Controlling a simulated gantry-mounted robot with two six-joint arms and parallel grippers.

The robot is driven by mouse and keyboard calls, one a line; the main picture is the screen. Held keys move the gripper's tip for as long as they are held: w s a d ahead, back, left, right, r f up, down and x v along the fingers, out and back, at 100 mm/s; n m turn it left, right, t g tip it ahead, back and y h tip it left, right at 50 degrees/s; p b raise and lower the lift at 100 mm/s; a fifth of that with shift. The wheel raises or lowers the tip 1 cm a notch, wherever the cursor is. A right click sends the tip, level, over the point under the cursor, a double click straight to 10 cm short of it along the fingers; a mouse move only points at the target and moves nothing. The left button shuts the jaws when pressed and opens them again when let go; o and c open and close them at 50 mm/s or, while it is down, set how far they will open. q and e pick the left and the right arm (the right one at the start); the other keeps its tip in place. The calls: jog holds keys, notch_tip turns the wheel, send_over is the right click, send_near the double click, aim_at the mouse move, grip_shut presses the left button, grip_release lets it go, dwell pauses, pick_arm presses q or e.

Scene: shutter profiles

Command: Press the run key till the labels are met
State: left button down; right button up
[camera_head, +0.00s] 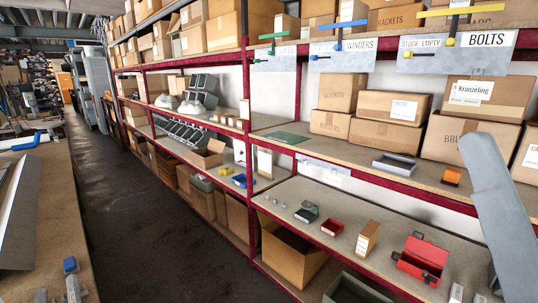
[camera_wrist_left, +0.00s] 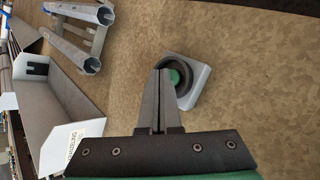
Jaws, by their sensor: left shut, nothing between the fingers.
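In the left wrist view, a round green key (camera_wrist_left: 175,77) with a dark ring sits in a small light-grey housing (camera_wrist_left: 199,82) on a brown mottled surface. My left gripper (camera_wrist_left: 162,74) is shut and empty, its tips over the near left side of the key and hiding part of it. I cannot tell whether they touch it. A grey channel-shaped profile (camera_wrist_left: 55,110) lies to the left, with a white label (camera_wrist_left: 72,143) at its near end; its lettering is too small to read surely. My right gripper is not in view.
In the left wrist view, metal tubes (camera_wrist_left: 75,52) lie at the upper left. In the head view, a shelf rack (camera_head: 300,140) with boxes fills the right and a bench (camera_head: 55,225) stands at left. A dark aisle floor (camera_head: 150,220) between them is clear.

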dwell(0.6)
pick_arm(q)
jog(key=shift+f, duration=0.5)
jog(key=shift+r+p, duration=0.4)
jog(key=shift+r, duration=0.05)
notch_tip(320, 180, up, 6)
jog(key=p, duration=0.6)
jog(key=shift+r, duration=0.15)
